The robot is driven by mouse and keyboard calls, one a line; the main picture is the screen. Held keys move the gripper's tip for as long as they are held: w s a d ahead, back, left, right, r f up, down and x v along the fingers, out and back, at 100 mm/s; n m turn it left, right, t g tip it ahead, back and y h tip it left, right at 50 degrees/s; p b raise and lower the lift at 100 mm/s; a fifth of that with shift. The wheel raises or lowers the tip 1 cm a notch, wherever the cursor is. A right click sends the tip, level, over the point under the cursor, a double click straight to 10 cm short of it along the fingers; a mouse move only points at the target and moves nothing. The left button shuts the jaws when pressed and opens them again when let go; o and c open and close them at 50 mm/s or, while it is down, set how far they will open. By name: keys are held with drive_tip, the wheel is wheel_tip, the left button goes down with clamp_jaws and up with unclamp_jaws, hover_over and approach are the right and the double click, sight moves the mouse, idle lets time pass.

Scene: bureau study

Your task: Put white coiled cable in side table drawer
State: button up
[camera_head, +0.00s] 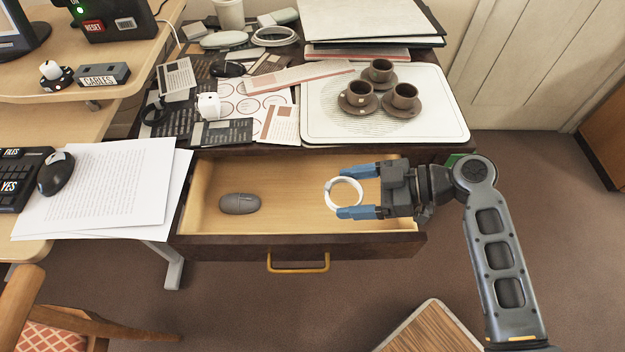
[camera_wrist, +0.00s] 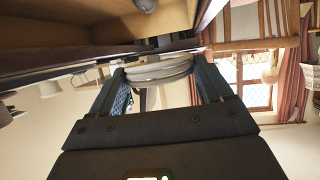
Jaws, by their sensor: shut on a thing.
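The white coiled cable (camera_head: 343,181) is a small ring between the blue fingers of my gripper (camera_head: 356,190). My gripper is shut on it, over the right part of the open side table drawer (camera_head: 300,239) in the head view. In the wrist view the white coiled cable (camera_wrist: 160,69) shows edge-on between both fingers. The drawer is pulled out and has a brass handle (camera_head: 298,264). A dark grey mouse-like object (camera_head: 239,203) lies in the drawer's left part. I cannot tell the cable's exact height over the drawer floor.
The side table top is crowded. A white tray (camera_head: 440,120) with brown cups (camera_head: 358,93) and saucers stands above the drawer. Another white coil (camera_head: 275,36) lies at the back. Papers (camera_head: 100,185) overhang the desk at left. The drawer's middle is clear.

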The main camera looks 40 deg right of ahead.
drive_tip(key=shift+w+a+f+b, duration=0.15)
drive_tip(key=shift+w+a+f, duration=0.45)
drive_tip(key=shift+w+f, duration=1.25)
drive_tip(key=shift+w+a+f+b, duration=0.15)
drive_tip(key=shift+w+a+f, duration=0.45)
drive_tip(key=shift+w+f, duration=1.2)
drive_tip(key=shift+w+a+f+b, duration=0.15)
drive_tip(key=shift+w+a+f, duration=0.45)
drive_tip(key=shift+w+f, duration=1.25)
drive_tip(key=shift+s, duration=0.1)
drive_tip(key=shift+f+b, duration=0.3)
drive_tip(key=shift+b, duration=0.1)
drive_tip(key=shift+f+b, duration=0.3)
drive_tip(key=shift+b, duration=0.05)
